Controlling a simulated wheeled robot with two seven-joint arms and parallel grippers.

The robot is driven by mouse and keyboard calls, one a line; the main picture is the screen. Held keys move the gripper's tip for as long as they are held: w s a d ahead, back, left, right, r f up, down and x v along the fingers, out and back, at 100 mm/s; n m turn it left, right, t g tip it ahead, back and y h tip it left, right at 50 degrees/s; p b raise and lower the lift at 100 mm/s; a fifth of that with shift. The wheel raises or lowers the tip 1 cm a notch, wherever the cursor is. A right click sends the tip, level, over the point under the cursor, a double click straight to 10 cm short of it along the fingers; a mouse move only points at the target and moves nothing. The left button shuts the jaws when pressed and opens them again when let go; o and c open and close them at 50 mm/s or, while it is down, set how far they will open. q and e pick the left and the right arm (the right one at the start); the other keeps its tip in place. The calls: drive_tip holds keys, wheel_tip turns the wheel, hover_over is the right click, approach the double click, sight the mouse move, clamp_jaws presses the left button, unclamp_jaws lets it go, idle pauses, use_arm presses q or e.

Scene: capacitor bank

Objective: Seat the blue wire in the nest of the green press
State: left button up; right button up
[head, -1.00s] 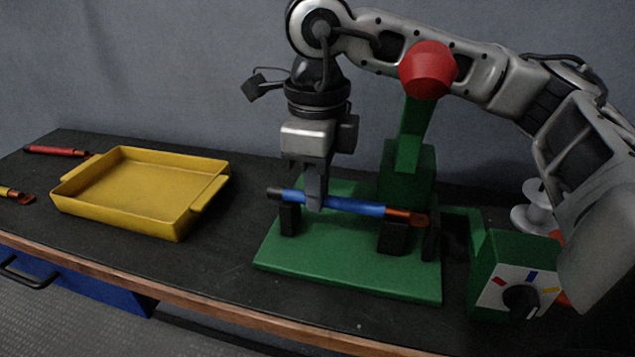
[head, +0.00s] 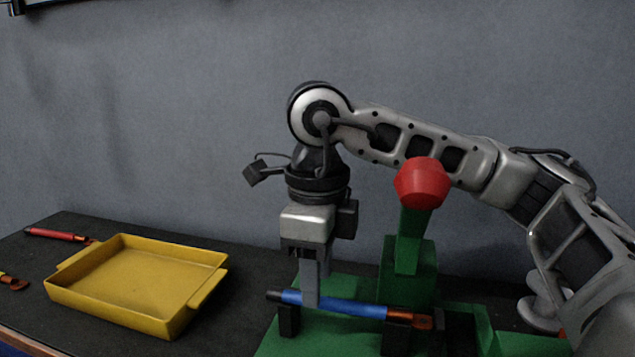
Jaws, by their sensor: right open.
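The blue wire (head: 345,306) lies level across the dark supports (head: 289,319) of the green press (head: 340,340). Its copper lug (head: 411,317) points right, by the dark block below the press column. Its dark left end rests on the left support. My right gripper (head: 311,301) points down at the left half of the wire. Its jaws are open around the wire, with one finger in front hiding part of it. The red knob (head: 422,183) of the press lever stands raised in front of my right arm. My left gripper is not in view.
A yellow tray (head: 135,318) stands empty on the dark bench (head: 235,325) at the left. A red wire (head: 55,235) and part of a yellow one (head: 12,282) lie beside it. A pale spool (head: 540,310) is at the right, partly hidden by my arm.

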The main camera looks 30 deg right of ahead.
use_arm(q)
drive_tip(key=p, duration=0.1)
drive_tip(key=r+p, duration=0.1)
drive_tip(key=p, duration=0.1)
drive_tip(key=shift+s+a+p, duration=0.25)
drive_tip(key=shift+p, duration=0.05)
use_arm(e)
wheel_tip(320, 180, up, 14)
drive_tip(key=shift+f, duration=0.1)
wheel_tip(320, 180, down, 16)
drive_tip(key=b, duration=0.3)
drive_tip(key=shift+b, duration=0.35)
drive_tip(key=shift+r+p, duration=0.5)
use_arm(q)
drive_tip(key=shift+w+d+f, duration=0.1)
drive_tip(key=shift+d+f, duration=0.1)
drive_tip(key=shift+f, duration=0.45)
